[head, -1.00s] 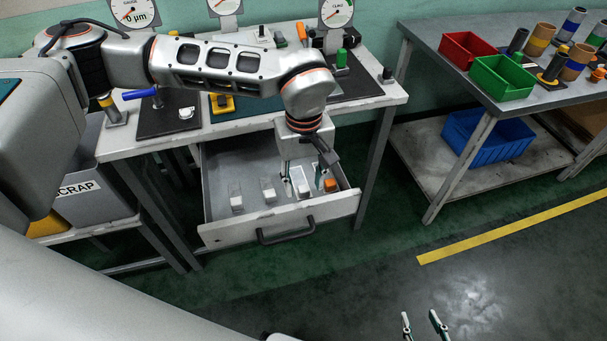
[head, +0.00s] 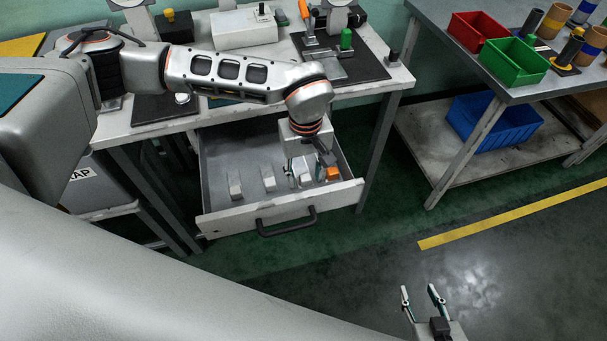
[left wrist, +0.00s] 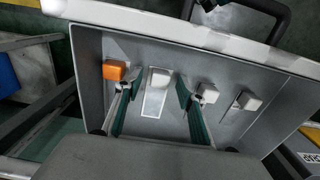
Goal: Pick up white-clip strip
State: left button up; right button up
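The open drawer (head: 222,221) holds three white-clip strips and one orange-clip strip (head: 333,174) in a row. The white-clip strips are at the left (head: 235,187), in the middle (head: 268,181) and next to the orange one (head: 304,180). My left gripper (head: 307,165) points down into the drawer. In the left wrist view its teal fingers (left wrist: 153,90) are spread, with the white-clip strip nearest the orange clip (left wrist: 154,101) between them and a gap on both sides. The orange clip (left wrist: 114,70) is close beside one finger. My right gripper (head: 419,289) is open and empty, low in the head view.
The drawer's front panel has a dark handle (head: 287,224). The workbench above carries a white box (head: 243,31) and a green-knobbed stand (head: 346,40). A side table at the right holds red (head: 478,30) and green bins (head: 515,62). The floor in front is clear.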

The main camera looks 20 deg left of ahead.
pick_arm(q)
jog(key=shift+f, duration=0.15)
jog(key=c, duration=1)
